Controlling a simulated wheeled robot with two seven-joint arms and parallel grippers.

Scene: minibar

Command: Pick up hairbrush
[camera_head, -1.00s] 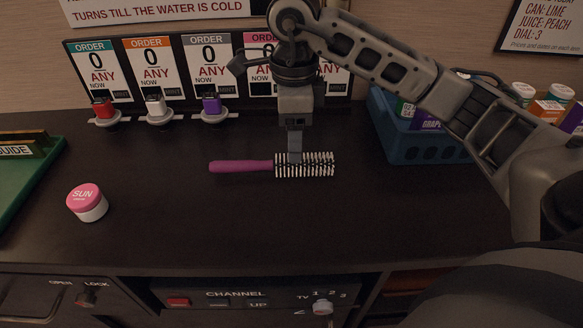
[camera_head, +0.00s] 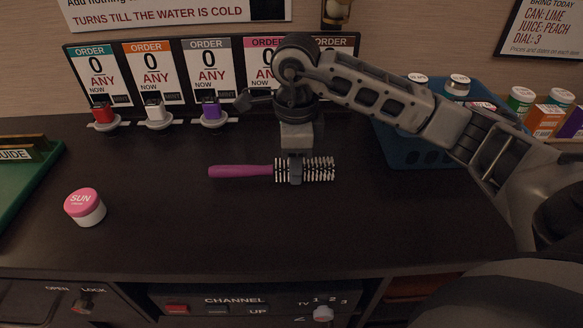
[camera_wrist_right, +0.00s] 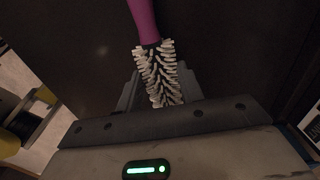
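The hairbrush lies on the dark counter in the head view, with its purple handle (camera_head: 240,171) to the left and its round head of white bristles (camera_head: 322,170) to the right. My right gripper (camera_head: 295,172) points down over the bristle head, near its handle end, with one finger in front of it. In the right wrist view, the bristle head (camera_wrist_right: 160,75) lies between the two open fingers (camera_wrist_right: 157,88), and the handle runs to the top edge. Contact between fingers and bristles is unclear. My left gripper is out of view.
A pink-lidded jar (camera_head: 85,207) stands on the left, near a green tray (camera_head: 30,180). Dispensers with order cards (camera_head: 155,110) line the back. A blue basket (camera_head: 405,150) with items stands at the back right. The counter (camera_head: 190,230) in front of the brush is clear.

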